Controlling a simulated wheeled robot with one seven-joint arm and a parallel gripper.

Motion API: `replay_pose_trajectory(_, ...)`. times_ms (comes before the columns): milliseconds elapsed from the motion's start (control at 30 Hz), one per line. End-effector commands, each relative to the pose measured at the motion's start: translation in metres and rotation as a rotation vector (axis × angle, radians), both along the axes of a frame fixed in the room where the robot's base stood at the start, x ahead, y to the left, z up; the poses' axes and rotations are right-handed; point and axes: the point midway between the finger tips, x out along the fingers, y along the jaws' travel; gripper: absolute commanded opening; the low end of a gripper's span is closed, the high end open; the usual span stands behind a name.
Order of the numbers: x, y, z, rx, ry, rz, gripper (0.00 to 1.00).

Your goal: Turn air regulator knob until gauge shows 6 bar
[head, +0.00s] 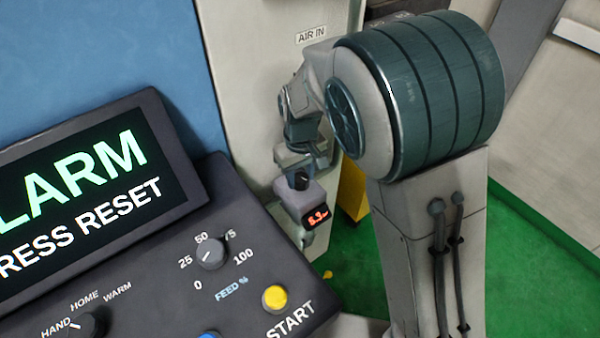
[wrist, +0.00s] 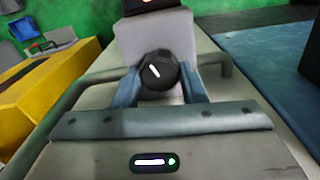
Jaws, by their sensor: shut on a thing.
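The air regulator has a black round knob (head: 300,181) on top of its grey body (head: 296,197). Its small gauge (head: 316,217) shows red digits that look like 5.9 or 6.9; the first digit is hard to read. In the wrist view the knob (wrist: 161,74) has a white pointer line tilted toward the upper left. My gripper (wrist: 160,92) is shut on the knob, with a blue-grey finger on each side of it. In the head view my gripper (head: 300,166) comes in from above and behind, and its fingertips are hard to make out.
An "AIR IN" label (head: 311,35) sits on the light machine panel above. The control console (head: 150,250) with dials and a START button stands at the left. A yellow block (head: 352,190) stands behind the regulator. Green floor (head: 525,270) is open at the right.

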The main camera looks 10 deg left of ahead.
Motion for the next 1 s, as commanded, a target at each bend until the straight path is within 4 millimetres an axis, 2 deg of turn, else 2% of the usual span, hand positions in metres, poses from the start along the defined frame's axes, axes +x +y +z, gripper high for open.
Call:
replay_pose_trajectory(500, 0.0009, 0.0001, 0.0016, 0.001, -0.002, -0.345, 0.15)
replay_pose_trajectory(900, 0.0015, 0.0003, 0.0014, 0.003, -0.003, -0.382, 0.15)
replay_pose_trajectory(933, 0.0015, 0.0003, 0.0014, 0.003, -0.003, -0.382, 0.40)
replay_pose_trajectory(1000, 0.0014, 0.0002, 0.0014, 0.003, -0.003, -0.382, 0.59)
